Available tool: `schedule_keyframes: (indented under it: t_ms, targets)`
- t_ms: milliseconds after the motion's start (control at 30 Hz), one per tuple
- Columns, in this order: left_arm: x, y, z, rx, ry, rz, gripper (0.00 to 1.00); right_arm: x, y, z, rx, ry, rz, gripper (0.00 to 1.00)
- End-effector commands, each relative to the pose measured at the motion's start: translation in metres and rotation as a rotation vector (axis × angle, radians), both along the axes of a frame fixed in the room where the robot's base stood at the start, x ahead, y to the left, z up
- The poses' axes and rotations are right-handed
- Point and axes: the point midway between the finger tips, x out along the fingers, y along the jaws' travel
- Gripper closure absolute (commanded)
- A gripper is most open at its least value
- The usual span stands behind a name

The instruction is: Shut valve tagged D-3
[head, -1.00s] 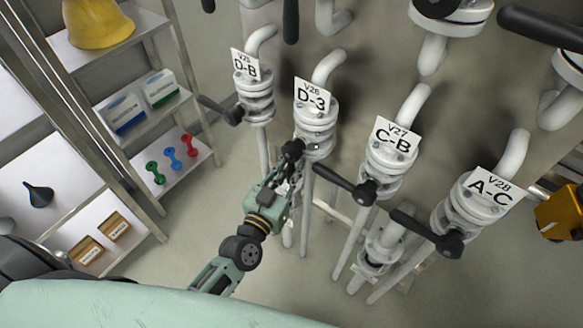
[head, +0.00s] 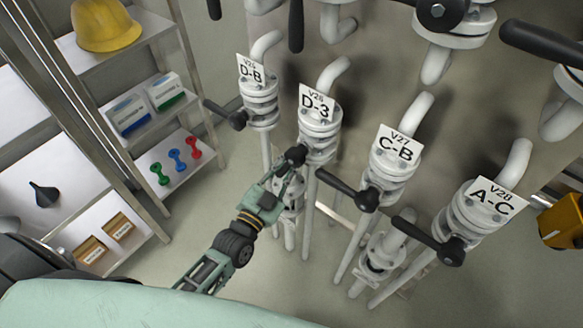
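The valve tagged D-3 (head: 320,135) stands in the middle of the head view, a white flanged valve on a vertical pipe with a white tag (head: 317,103). Its dark handle hub (head: 296,155) faces me, and my gripper covers most or all of its handle. My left gripper (head: 291,172) is just below and left of this hub, at the handle's place, and looks close to or touching it. Its fingers are small and overlap the dark parts, so I cannot tell whether they are shut on the handle. My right gripper is not in view.
Valve D-B (head: 259,100) stands close on the left. Valves C-B (head: 388,175) and A-C (head: 470,225) stand on the right, their black levers jutting left. More pipes hang above. A metal shelf (head: 150,225) stands at the left. Floor is clear between shelf and pipes.

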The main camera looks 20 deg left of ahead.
Motion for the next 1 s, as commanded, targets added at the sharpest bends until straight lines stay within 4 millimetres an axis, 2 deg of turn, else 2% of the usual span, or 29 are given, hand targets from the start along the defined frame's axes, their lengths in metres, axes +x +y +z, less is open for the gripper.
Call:
schedule_keyframes:
  t_ms: [500,1000]
  targets:
    - [0.008,0.027,0.02,0.478,-0.165,0.001,1.0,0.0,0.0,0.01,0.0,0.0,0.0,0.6]
    - [0.012,0.037,0.047,0.885,-0.315,0.0,1.0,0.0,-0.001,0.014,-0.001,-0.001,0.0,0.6]
